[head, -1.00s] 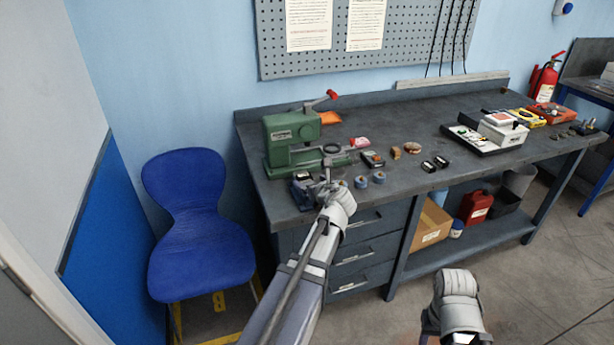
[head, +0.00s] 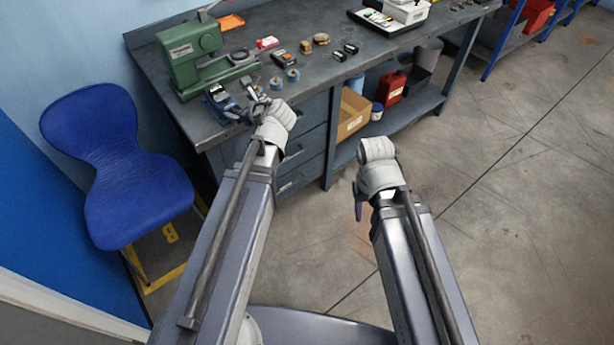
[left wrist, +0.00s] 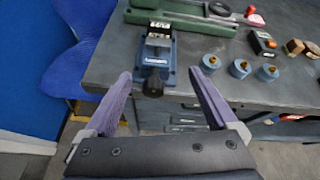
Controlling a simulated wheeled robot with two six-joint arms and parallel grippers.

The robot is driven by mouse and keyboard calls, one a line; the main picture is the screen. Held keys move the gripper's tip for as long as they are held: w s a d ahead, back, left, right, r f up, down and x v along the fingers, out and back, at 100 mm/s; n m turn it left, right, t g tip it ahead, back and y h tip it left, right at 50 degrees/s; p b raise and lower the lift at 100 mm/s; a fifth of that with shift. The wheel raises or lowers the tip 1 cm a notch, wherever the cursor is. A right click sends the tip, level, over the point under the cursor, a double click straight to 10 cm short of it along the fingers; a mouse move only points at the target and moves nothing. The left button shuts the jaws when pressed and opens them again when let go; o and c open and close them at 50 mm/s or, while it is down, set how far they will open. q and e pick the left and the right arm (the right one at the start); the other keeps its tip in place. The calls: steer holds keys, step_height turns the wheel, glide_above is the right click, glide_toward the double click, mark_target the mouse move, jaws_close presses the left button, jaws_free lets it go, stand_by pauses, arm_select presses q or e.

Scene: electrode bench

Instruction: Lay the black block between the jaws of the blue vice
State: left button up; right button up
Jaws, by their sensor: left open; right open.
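The blue vice (head: 219,101) stands at the bench's front left corner, before the green machine. In the left wrist view the vice (left wrist: 144,82) shows its front screw toward me. A dark piece with pale markings, seemingly the black block (left wrist: 158,40), sits at the top of the vice between its jaws; how deep it lies is unclear. My left gripper (head: 258,98) is open and empty. Its fingers (left wrist: 160,76) are spread on either side of the vice's near end, apart from the block. My right gripper (head: 360,203) is open, out over the floor right of the drawers, its fingers mostly hidden.
The green machine (head: 190,58) stands behind the vice. Several blue round pieces with brass tops (left wrist: 240,68) stand right of it, with a black and orange device (left wrist: 263,43) beyond. Two small black pieces (head: 345,52) lie further right. A blue chair (head: 110,150) stands left.

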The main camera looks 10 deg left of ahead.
arm_select(q)
steer(key=s+d+f+n+g+h, duration=0.2)
steer(key=s+d+f+n, duration=0.2)
steer(key=d, duration=0.5)
steer(key=s+d+f+n+g+h, duration=0.3)
steer(key=s+d+n, duration=0.5)
steer(key=s+n, duration=0.1)
steer(key=s+d+f+n+g+h, duration=0.3)
steer(key=s+d+n, duration=0.3)
steer(key=d, duration=0.3)
steer(key=shift+s+d+f+n, duration=0.15)
steer(key=shift+d+f+n, duration=0.2)
steer(key=shift+f, duration=0.45)
step_height(320, 180, up, 2)
steer(key=shift+p, duration=1)
